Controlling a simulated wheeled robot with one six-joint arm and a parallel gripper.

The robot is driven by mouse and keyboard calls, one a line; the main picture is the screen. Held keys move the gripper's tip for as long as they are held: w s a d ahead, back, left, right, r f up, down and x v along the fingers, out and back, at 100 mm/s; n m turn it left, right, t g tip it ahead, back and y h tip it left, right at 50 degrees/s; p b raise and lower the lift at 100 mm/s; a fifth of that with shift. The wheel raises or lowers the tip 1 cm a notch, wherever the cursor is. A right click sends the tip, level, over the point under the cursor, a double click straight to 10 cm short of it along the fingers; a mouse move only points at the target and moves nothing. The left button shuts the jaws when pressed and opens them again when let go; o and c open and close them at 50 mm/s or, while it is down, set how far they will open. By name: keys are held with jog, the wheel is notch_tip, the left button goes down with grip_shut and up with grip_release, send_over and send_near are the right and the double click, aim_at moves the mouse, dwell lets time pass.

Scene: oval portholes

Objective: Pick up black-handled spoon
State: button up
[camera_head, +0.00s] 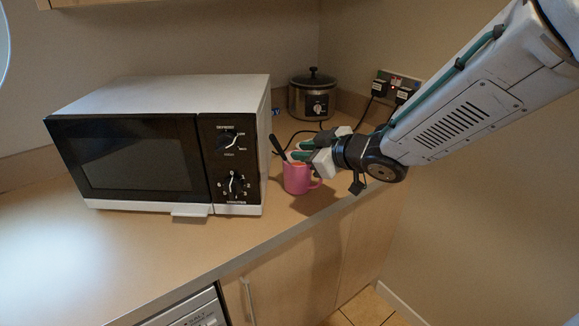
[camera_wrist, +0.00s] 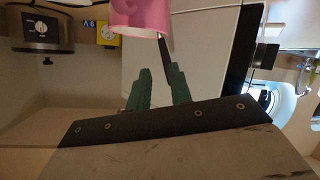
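The spoon's black handle (camera_head: 278,146) sticks up, tilted, out of a pink mug (camera_head: 297,179) on the counter, right of the microwave. Its bowl is hidden in the mug. My gripper (camera_head: 297,150) is above the mug, with its fingertips just right of the handle. In the wrist view, my gripper's green fingers (camera_wrist: 159,78) stand apart with nothing held between them. The dark handle (camera_wrist: 164,48) runs from the pink mug (camera_wrist: 142,14) toward the fingertips, close to the right one. I cannot tell whether they touch.
A white and black microwave (camera_head: 160,145) stands close on the left. A slow cooker (camera_head: 311,95) stands in the back corner, near wall sockets with black plugs (camera_head: 379,88) and a cable. The counter's front edge is close to the mug. Counter front left (camera_head: 110,260) is clear.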

aim_at(282, 151)
jog(key=x, duration=0.8)
jog(key=shift+s+a, duration=0.3)
jog(key=shift+a, duration=0.1)
grip_shut()
